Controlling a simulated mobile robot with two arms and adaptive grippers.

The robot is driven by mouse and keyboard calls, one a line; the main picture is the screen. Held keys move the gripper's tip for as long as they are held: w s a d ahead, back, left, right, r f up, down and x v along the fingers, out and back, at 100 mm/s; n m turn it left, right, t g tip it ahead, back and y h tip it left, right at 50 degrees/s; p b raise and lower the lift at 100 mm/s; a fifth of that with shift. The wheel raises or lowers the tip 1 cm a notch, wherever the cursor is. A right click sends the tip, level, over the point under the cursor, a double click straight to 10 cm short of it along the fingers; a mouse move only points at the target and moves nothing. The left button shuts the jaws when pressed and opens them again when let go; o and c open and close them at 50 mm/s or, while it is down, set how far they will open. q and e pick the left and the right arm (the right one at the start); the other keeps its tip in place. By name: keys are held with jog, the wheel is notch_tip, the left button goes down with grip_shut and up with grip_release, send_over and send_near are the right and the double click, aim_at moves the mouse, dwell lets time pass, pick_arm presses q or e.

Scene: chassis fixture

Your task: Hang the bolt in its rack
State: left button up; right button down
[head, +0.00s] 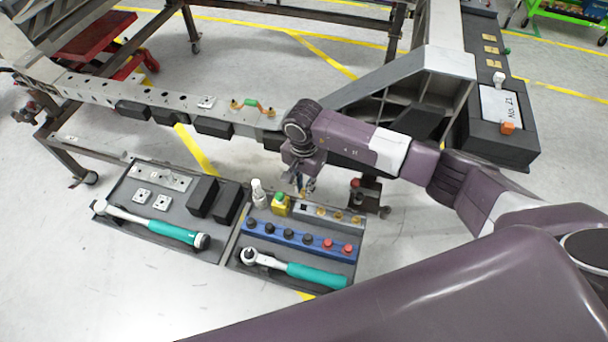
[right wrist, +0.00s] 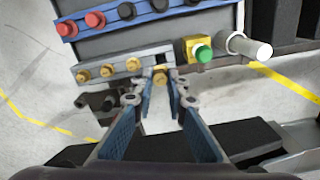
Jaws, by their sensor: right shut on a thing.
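The rack is a grey bar on the right tool tray, seen in the head view (head: 329,213) and in the right wrist view (right wrist: 120,64). Several brass bolts (right wrist: 107,70) sit along it. My right gripper (right wrist: 160,96) is shut on a brass bolt (right wrist: 160,74), whose head shows between the fingertips, close to the rack's end beside the yellow block. How far the bolt is seated cannot be told. In the head view my right gripper (head: 304,185) is above that end of the rack; the held bolt is hard to make out. My left gripper is not in view.
A blue rack (head: 300,239) with black and red pieces lies beside the grey one. A yellow block with a green knob (head: 280,204) and a white bottle (head: 259,193) stand close by. A teal-handled ratchet (head: 295,270) lies in front. The chassis beam (head: 160,98) is behind.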

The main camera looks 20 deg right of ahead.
jog(key=shift+a+f+b, duration=0.15)
jog(key=shift+f+b, duration=0.25)
jog(key=shift+f, duration=0.3)
jog(key=shift+f+b, duration=0.65)
jog(key=shift+f, duration=0.55)
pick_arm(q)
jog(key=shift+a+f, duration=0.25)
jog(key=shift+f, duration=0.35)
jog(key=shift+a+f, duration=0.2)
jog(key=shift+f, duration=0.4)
pick_arm(e)
jog(key=shift+f, duration=0.1)
pick_arm(q)
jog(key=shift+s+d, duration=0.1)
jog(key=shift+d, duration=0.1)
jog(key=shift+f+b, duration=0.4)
jog(key=shift+b, duration=0.1)
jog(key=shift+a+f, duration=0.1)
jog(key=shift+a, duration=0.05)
pick_arm(e)
jog(key=shift+f, duration=0.1)
